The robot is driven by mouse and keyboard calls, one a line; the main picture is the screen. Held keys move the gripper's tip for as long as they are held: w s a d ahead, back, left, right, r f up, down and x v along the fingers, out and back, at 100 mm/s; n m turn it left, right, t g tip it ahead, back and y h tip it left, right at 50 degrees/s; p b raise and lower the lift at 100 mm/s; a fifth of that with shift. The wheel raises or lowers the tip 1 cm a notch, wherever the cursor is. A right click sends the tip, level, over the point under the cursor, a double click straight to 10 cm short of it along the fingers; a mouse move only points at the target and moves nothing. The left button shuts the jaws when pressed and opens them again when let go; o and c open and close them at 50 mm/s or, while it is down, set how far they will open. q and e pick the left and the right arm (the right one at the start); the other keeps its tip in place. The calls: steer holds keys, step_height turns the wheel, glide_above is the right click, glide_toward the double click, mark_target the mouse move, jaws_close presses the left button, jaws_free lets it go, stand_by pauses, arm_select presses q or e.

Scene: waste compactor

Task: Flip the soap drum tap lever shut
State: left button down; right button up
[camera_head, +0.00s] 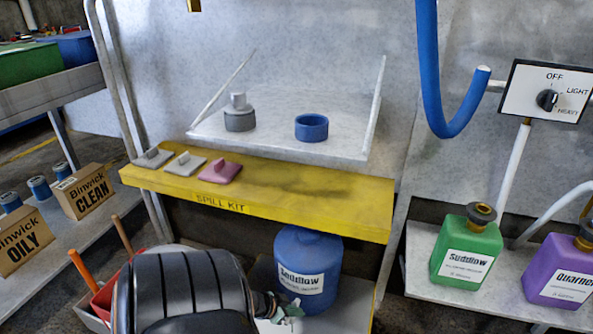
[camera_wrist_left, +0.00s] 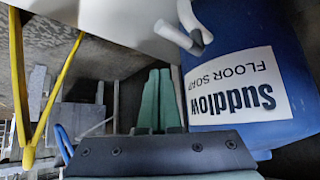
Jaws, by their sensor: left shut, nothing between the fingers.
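The blue soap drum (camera_head: 307,256), labelled Suddlow, stands on the low shelf under the yellow spill kit ledge. In the left wrist view the drum (camera_wrist_left: 232,30) fills the right side, its label upside down. A pale grey tap with a stubby lever (camera_wrist_left: 184,36) sticks out from its side there. I cannot clearly tell the lever's setting. My left gripper (camera_head: 293,305) is low in front of the drum, partly behind my own dark arm. In the wrist view its teal fingers (camera_wrist_left: 159,72) are shut and empty, beside the drum and apart from the tap. My right gripper is out of view.
The yellow ledge (camera_head: 255,194) overhangs the drum. A red bin (camera_head: 104,297) with orange handles stands left of my arm. A green jug (camera_head: 467,250) and a purple jug (camera_head: 562,268) stand on the right shelf. Binwick boxes (camera_head: 88,190) are at left.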

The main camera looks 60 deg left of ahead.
arm_select(q)
steer(key=s+a+r+p, duration=0.2)
steer(key=s+a+r, duration=0.1)
steer(key=r, duration=0.2)
steer(key=shift+s+a+r, duration=0.2)
steer(key=shift+s+r, duration=0.05)
steer(key=shift+r, duration=0.05)
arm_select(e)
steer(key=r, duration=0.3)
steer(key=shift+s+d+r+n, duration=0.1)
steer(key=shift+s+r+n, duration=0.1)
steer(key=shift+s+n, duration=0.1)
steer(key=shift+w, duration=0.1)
